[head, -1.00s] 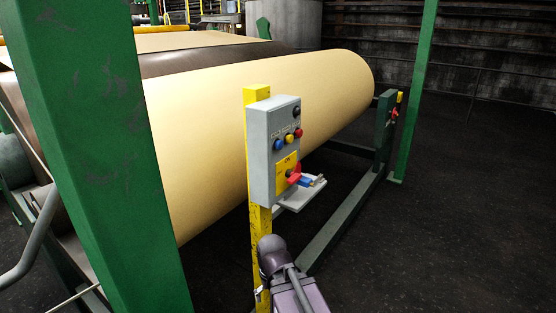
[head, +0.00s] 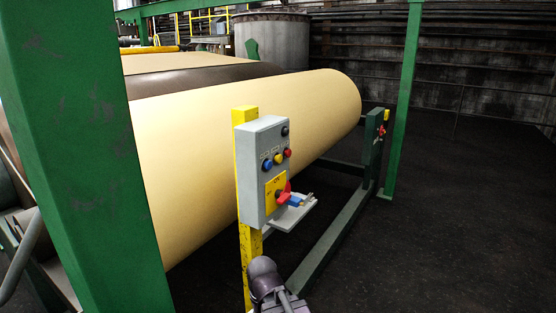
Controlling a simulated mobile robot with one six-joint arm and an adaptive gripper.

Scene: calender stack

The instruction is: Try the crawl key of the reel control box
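The reel control box (head: 249,175) is a grey box on a yellow post (head: 245,262), right of centre-left in the head view. Its face has a black knob (head: 285,131) at the top and a row of blue (head: 267,163), yellow (head: 278,159) and red (head: 287,153) buttons. Below them is a yellow plate (head: 270,198) with a red handle (head: 284,196). A small blue item (head: 294,201) shows beside the handle, above a pale shelf (head: 288,217); I cannot tell which part is the crawl key.
A large cream paper reel (head: 200,165) lies behind the box. A green column (head: 85,170) stands close at left, and a thinner green post (head: 402,110) at right. A dark green floor rail (head: 330,240) runs behind the box. The dark floor (head: 450,240) at right is clear.

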